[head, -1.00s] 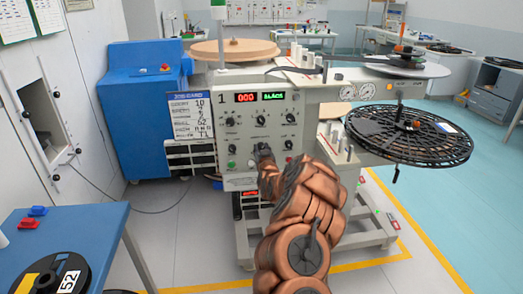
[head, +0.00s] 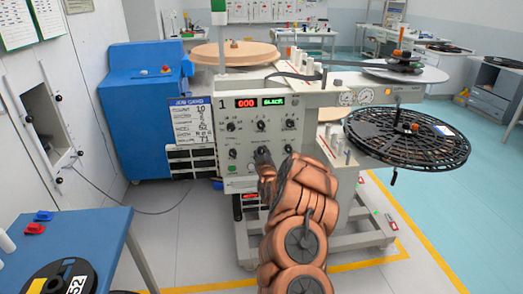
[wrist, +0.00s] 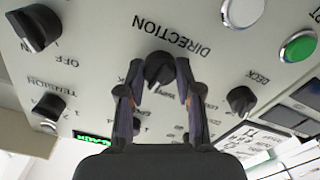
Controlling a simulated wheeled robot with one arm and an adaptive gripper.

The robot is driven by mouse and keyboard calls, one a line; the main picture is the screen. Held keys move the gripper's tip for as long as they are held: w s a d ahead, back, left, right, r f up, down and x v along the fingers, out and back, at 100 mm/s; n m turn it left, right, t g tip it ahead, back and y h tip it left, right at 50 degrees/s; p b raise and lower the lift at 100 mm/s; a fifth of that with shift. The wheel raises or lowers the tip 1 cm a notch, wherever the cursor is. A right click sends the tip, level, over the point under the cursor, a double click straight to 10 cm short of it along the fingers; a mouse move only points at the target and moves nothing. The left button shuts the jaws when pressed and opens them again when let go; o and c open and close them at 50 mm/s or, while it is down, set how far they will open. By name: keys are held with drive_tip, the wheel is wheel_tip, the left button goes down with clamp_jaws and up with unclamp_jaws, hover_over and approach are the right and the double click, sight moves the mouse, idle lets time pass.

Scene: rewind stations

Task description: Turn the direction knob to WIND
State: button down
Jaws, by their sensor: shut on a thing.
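The direction knob (wrist: 160,68) is a black knob under the upside-down word DIRECTION in the wrist view. My gripper (wrist: 159,76) has its two fingers at either side of this knob and is shut on it. The WIND label beside the knob is partly hidden, and I cannot tell exactly where the pointer stands. In the head view my gripper (head: 262,156) is at the lower middle of the grey control panel (head: 221,142), and it hides the knob there.
The deck knob (wrist: 241,101), tension knob (wrist: 48,107) and a green button (wrist: 298,47) are near the fingers. A black reel (head: 407,138) sticks out at the right of the machine. A blue table (head: 108,227) stands at front left.

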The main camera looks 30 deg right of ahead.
drive_tip(key=n+p, duration=0.2)
drive_tip(key=n, duration=0.1)
drive_tip(key=shift+r+n, duration=0.1)
drive_tip(key=shift+n, duration=0.3)
drive_tip(key=shift+n+p, duration=0.75)
drive_tip(key=shift+n, duration=1.15)
drive_tip(key=c, duration=0.8)
unclamp_jaws()
drive_tip(key=shift+o, duration=0.2)
drive_tip(key=v, duration=1.2)
